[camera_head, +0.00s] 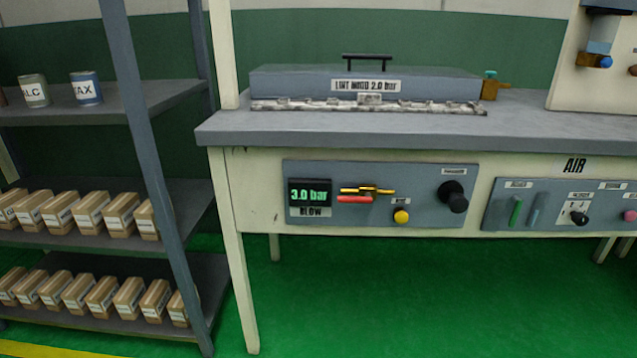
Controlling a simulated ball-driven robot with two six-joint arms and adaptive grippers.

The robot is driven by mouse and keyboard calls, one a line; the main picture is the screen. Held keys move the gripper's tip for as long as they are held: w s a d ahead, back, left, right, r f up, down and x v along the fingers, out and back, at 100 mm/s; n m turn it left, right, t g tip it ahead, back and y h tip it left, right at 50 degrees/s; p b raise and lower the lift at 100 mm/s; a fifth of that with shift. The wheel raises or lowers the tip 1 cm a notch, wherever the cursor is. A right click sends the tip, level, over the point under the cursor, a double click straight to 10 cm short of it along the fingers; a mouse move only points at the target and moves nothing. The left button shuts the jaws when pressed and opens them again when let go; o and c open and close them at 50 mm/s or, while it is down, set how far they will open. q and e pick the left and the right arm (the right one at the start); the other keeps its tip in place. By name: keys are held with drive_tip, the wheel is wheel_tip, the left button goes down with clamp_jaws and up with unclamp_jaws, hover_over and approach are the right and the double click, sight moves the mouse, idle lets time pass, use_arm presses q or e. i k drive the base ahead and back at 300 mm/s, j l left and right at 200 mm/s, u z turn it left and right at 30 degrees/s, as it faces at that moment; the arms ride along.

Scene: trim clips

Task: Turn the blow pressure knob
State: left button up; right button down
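A grey blow panel (330,215) is set in the front of the workbench, below its top. Its display (310,193) reads 3.0 bar, with a BLOW label under it. A black round knob (453,196) sticks out at the panel's right end, under a small label too small to read surely. A yellow button (401,217) and a brass valve with a red handle (355,199) sit between display and knob. Neither of my grippers is in view, and nothing touches the knob.
On the bench top (250,125) stands a grey box (300,82) labelled 2.0 bar, with a black handle. An AIR panel (540,208) with more controls is at the right. A shelf rack (100,105) with boxes and cans stands left. Green floor (400,300) before the bench is clear.

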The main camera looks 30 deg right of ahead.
sight(457, 203)
drive_tip(key=z, duration=1.65)
